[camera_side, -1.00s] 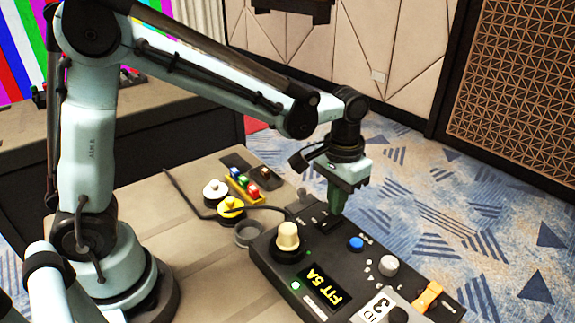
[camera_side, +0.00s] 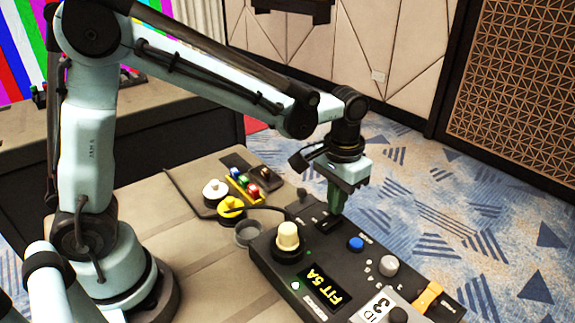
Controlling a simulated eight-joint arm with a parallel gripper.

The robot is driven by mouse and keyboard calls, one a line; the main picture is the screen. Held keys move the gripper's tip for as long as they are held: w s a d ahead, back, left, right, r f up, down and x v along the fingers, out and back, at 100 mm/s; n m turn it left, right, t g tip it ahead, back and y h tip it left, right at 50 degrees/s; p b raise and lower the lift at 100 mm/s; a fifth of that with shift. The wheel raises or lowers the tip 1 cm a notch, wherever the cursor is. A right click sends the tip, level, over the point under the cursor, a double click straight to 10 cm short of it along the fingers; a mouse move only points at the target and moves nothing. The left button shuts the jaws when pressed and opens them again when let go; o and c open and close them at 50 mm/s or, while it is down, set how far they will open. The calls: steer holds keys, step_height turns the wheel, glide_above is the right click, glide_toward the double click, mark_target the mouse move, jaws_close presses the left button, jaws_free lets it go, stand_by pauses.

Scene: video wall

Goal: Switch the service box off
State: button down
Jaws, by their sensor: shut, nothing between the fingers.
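The service box (camera_side: 276,262) is a dark panel at the front right of the table. It carries a cream knob (camera_side: 288,236), a blue button (camera_side: 356,243), a grey knob (camera_side: 389,265), an orange switch (camera_side: 428,297) and a lit display (camera_side: 323,288) reading "FIT 5A". A small green light (camera_side: 295,286) shows by the display. A black rocker switch (camera_side: 322,218) sits at the box's far end. My gripper (camera_side: 336,208) is shut and empty, pointing down at the rocker. Its tips are at or just above it; I cannot tell whether they touch. The gripper partly hides the rocker.
A white round part (camera_side: 215,190), a yellow round part (camera_side: 231,208) and a grey ring (camera_side: 248,233) stand left of the box. Behind them is a yellow holder (camera_side: 243,187) with small coloured pieces. A dark cable crosses there. The table's left front is clear.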

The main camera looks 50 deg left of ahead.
mark_target(330, 217)
steer(key=shift+f, duration=0.95)
stand_by(0.6)
steer(key=shift+r, duration=3.55)
steer(key=shift+a, duration=0.1)
steer(key=s+a+t, duration=0.7)
steer(key=s+a, duration=0.2)
steer(key=shift+s+a+r, duration=0.15)
steer(key=shift+s+r, duration=0.2)
steer(key=shift+r, duration=0.05)
